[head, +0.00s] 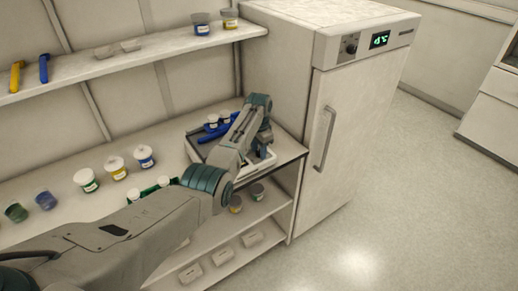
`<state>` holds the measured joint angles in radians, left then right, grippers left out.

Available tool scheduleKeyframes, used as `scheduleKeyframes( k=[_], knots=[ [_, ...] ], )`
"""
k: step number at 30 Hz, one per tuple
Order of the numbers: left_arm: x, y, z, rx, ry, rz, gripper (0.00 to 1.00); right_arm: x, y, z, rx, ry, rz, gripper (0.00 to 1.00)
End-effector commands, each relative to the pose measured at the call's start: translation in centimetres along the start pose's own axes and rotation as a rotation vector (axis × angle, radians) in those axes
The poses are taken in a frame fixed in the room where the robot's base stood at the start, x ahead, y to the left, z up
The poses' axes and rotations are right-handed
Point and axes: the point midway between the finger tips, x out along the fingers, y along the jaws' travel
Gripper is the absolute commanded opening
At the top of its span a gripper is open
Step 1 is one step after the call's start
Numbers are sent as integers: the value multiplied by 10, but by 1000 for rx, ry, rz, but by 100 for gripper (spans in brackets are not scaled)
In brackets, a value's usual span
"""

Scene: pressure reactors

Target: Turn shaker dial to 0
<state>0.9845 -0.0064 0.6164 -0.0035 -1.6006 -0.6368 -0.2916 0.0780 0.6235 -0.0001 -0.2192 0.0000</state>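The shaker (196,149) stands at the right end of the counter, beside the fridge. It has a pale body and a dark and blue top with small white-lided jars (218,121) on it. My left arm reaches across the counter, and its wrist bends down over the right part of the shaker. My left gripper (265,152) points down at the shaker's front right; its fingers are small and partly lost against the pale body, so open or shut cannot be told. The dial cannot be made out; my arm covers part of the shaker's front. My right gripper is out of view.
A white fridge (350,130) with a green display (380,40) stands close on the right. Several jars (116,168) stand on the counter to the left. An upper shelf (150,58) runs above, and a lower shelf (215,240) holds boxes and jars. Floor at right is clear.

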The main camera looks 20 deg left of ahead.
Motion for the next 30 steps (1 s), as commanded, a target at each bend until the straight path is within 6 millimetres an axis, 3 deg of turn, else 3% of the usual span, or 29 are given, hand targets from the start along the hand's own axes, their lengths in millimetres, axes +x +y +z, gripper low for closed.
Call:
scheduleKeyframes(
  k=[3,8,20,30],
  knots=[
    [0,0,0,0,0,0,36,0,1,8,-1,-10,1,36],
    [0,0,0,0,0,0,4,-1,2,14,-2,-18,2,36],
    [-1,0,0,-63,0,0,4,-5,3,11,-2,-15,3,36],
    [-2,0,0,-317,0,0,4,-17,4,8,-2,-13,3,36]
  ],
)
